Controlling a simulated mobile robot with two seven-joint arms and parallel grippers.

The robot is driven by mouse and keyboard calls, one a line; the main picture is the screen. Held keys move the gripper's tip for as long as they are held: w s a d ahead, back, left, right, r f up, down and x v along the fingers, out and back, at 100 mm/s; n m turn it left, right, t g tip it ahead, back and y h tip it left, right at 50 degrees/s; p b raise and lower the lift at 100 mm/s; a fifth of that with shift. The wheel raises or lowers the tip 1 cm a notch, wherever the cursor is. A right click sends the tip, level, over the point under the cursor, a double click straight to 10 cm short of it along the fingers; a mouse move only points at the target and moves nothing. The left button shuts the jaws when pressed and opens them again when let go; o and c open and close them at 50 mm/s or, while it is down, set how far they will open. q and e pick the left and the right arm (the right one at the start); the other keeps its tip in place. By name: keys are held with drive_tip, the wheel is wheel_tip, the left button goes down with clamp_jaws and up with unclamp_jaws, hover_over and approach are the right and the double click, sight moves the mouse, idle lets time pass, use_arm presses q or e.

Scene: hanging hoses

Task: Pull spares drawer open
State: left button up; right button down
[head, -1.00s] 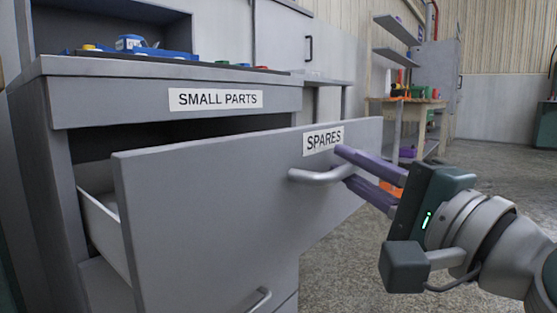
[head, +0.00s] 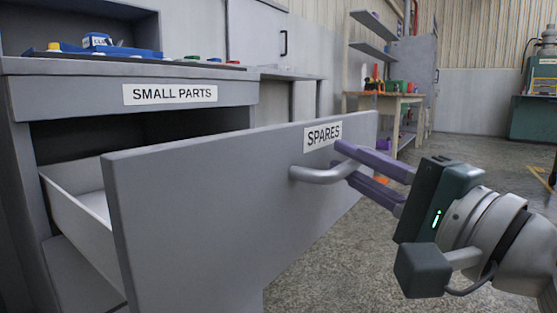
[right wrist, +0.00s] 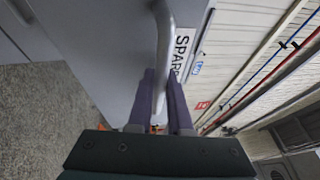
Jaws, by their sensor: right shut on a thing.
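The grey spares drawer (head: 215,205) stands well out of the cabinet in the head view, with its white inside wall (head: 75,215) showing behind the front. A white SPARES label (head: 323,135) sits above its bar handle (head: 318,174). My right gripper (head: 345,163), with purple fingers, is shut on the handle's right end. In the right wrist view the handle (right wrist: 166,45) runs down between the two fingers (right wrist: 160,95). My left gripper is not in view.
The cabinet has a SMALL PARTS label (head: 170,94) above the opening. A blue tray (head: 90,50) with small parts lies on its top. A wooden workbench (head: 390,97) stands farther back.

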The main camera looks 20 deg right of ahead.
drive_tip(key=c, duration=1.1)
unclamp_jaws()
drive_tip(key=shift+s+f, duration=0.1)
drive_tip(key=shift+s, duration=0.1)
drive_tip(key=b+v, duration=0.3)
drive_tip(key=v, duration=0.6)
drive_tip(key=shift+s+d, duration=0.1)
drive_tip(key=shift+s, duration=0.15)
